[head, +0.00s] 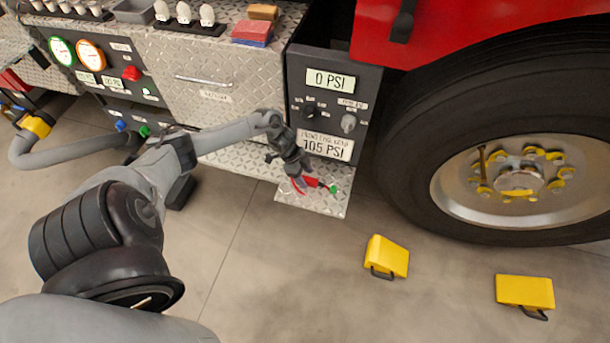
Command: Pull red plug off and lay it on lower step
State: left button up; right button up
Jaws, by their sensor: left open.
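My left arm reaches in from the left, and my left gripper (299,182) points down over the lower step (325,204), a diamond-plate metal ledge under the black pump panel. The gripper is open. A small red piece, which looks like the red plug (311,182), is at the fingertips, partly hidden by them. A dark bit with a green end (333,188) lies beside it on the step. I cannot tell whether the fingers touch the red piece. My right gripper is not in view.
The panel (358,83) reads 0 PSI and 105 PSI and has knobs above the step. A large truck wheel (515,180) stands to the right. Two yellow wheel chocks (388,255) (525,291) lie on the open floor. Gauges and hoses are at the left.

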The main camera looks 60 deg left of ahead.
pick_arm(q)
jog(key=p+v, duration=0.5)
jog(key=v, duration=0.5)
jog(key=s+d+f+h+p, duration=0.1)
jog(key=s+d+p, duration=0.15)
jog(key=d, duration=0.35)
jog(key=s+d+f+g+h+p, duration=0.1)
jog(key=s+d+p, duration=0.1)
jog(key=s+d, duration=0.35)
jog(key=s+d+f+h+p, duration=0.1)
jog(key=d+p, duration=0.1)
jog(key=d, duration=0.6)
jog(key=d+r+n+t+p, duration=0.1)
jog(key=d+r+p, duration=0.25)
jog(key=d, duration=0.45)
jog(key=d+r+t+p, duration=0.2)
jog(key=d+r, duration=0.3)
jog(key=d, duration=0.4)
jog(key=s+a+r+n+y+p, duration=0.1)
jog(key=a+r+n+y+p, duration=0.1)
jog(key=r+p, duration=1.8)
jog(key=s+a+r+n+g+y+p, duration=0.1)
jog(key=s+a+r+n+y+p, duration=0.1)
jog(key=r+p, duration=1.7)
notch_tip(320, 180, up, 18)
jog(key=shift+a+r+n+g+y+p, duration=0.15)
jog(key=shift+a+n+g+y+p, duration=0.2)
jog(key=shift+a+n+y, duration=0.55)
